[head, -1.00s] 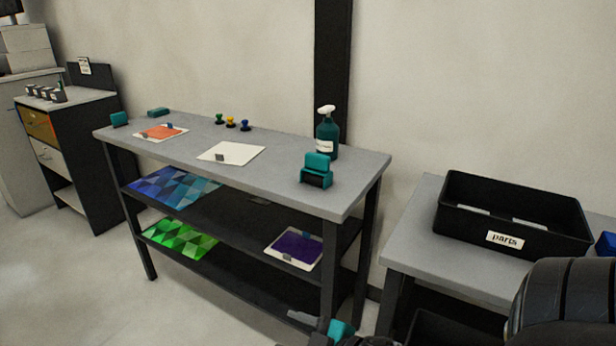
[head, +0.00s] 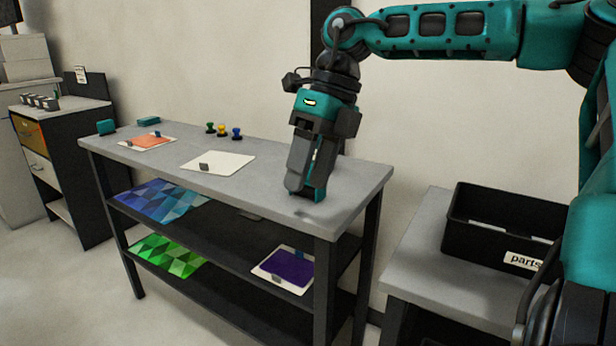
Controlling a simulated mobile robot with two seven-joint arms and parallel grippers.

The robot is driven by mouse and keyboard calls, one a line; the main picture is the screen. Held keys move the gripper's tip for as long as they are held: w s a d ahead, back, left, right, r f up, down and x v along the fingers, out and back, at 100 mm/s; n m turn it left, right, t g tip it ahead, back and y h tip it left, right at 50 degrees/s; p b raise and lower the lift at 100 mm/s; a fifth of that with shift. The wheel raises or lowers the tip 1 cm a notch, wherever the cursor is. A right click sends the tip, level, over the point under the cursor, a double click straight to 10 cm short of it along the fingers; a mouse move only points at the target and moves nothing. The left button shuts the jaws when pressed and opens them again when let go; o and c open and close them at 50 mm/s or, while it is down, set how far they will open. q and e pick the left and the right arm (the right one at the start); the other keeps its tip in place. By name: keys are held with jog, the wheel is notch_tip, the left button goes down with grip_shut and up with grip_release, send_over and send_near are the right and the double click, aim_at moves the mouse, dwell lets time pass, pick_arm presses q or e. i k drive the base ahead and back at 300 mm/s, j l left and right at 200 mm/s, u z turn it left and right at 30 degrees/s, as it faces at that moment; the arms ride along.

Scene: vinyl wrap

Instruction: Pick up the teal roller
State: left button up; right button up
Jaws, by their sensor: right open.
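My right gripper (head: 307,186) reaches down from above over the right end of the grey worktable (head: 355,185). Its jaws are open and their tips are close to the tabletop. They are at the spot where a teal and black piece, which looks like the teal roller in a dark holder, stood. That piece is now mostly or wholly hidden by the gripper. A little teal shows between and beside the fingers, but I cannot tell whether it is the roller or the gripper. My left gripper is not in view.
A white sheet (head: 218,162), three knobbed tools (head: 222,131), an orange sheet (head: 148,141) and a teal block (head: 106,127) lie further left on the table. A black parts bin (head: 500,222) stands on the lower bench at right. The spray bottle is hidden behind my arm.

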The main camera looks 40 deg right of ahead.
aim_at(321, 194)
jog(key=i+l, duration=0.7)
jog(key=l, duration=0.2)
